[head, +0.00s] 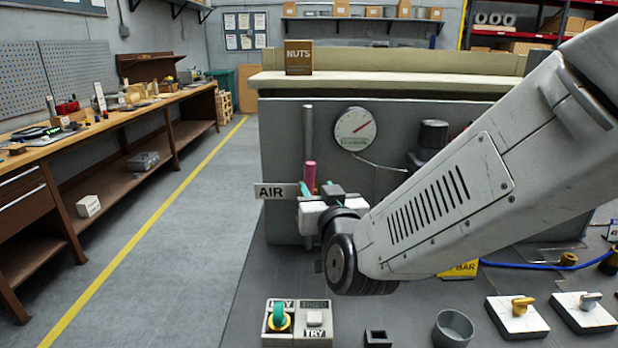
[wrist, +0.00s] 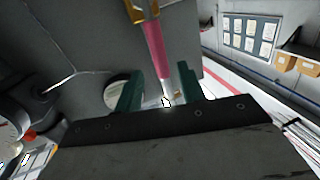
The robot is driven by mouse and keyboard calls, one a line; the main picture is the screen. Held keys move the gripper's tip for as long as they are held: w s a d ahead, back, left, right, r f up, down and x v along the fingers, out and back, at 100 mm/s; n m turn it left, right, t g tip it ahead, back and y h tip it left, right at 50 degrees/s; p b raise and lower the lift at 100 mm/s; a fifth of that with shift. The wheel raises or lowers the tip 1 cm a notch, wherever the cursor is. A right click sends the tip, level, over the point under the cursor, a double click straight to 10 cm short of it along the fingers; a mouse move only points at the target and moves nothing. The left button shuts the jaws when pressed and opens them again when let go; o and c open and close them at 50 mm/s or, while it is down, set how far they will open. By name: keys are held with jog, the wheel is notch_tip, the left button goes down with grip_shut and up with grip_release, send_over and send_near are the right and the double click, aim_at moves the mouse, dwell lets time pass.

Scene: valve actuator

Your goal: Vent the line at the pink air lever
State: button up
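The pink air lever (head: 310,175) stands upright by a vertical grey pipe, beside a white sign (head: 275,191) reading AIR. My gripper (head: 318,188) is at the lever, and its teal fingers show close to the pink sleeve. In the wrist view the pink lever (wrist: 155,50) runs between the two green fingers of my gripper (wrist: 158,78), with a visible gap on each side. The gripper is open and holds nothing. The lever's base is partly hidden behind the gripper in the head view.
A round gauge (head: 354,129) with a red needle sits on the panel right of the lever. A NUTS box (head: 298,57) stands on the ledge above. A green knob (head: 279,317) and a TRY switch (head: 314,318) are on the bench front. My arm hides the panel's right part.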

aim_at(311, 179)
jog(key=x, duration=0.7)
grip_shut()
